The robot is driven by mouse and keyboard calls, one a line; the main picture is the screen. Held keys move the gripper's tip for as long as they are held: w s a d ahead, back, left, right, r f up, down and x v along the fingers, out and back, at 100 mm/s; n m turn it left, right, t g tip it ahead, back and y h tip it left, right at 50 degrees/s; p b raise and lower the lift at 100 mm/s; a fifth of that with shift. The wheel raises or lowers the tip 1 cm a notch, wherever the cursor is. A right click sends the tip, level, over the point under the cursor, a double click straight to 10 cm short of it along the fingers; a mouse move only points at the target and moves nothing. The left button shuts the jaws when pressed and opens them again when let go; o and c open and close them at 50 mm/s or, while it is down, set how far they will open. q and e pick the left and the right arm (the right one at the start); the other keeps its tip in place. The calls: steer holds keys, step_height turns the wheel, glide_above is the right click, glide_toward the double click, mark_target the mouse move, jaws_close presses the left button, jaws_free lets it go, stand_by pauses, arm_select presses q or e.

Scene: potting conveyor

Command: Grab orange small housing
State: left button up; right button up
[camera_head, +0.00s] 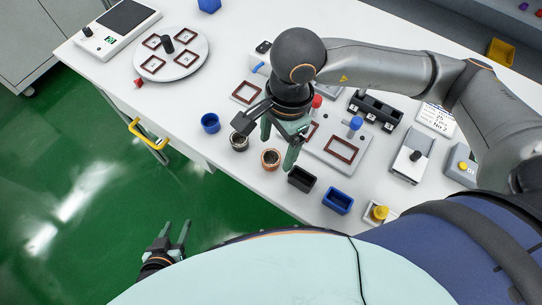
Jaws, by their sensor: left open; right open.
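A small round cup-like housing with an orange-brown rim (270,159) stands upright near the table's front edge. My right gripper (279,150) hangs above and just beside it, pointing down, with its green fingers apart. Nothing shows between the fingers, and I cannot tell if they touch the housing. A grey round housing (239,142) and a blue round housing (210,123) stand to its left. My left gripper (174,230) is open and empty, low over the green floor, away from the table.
Black (301,179) and blue (337,201) rectangular boxes stand to the right along the front edge. A plate with brown square frames (341,151) lies behind. A white round turntable (190,72) stands at the left. The table between turntable and cups is mostly clear.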

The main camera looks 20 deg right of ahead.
mark_target(271, 163)
steer(key=f, duration=0.2)
steer(key=a+f, duration=0.1)
steer(key=f, duration=0.1)
jaws_close()
stand_by(0.6)
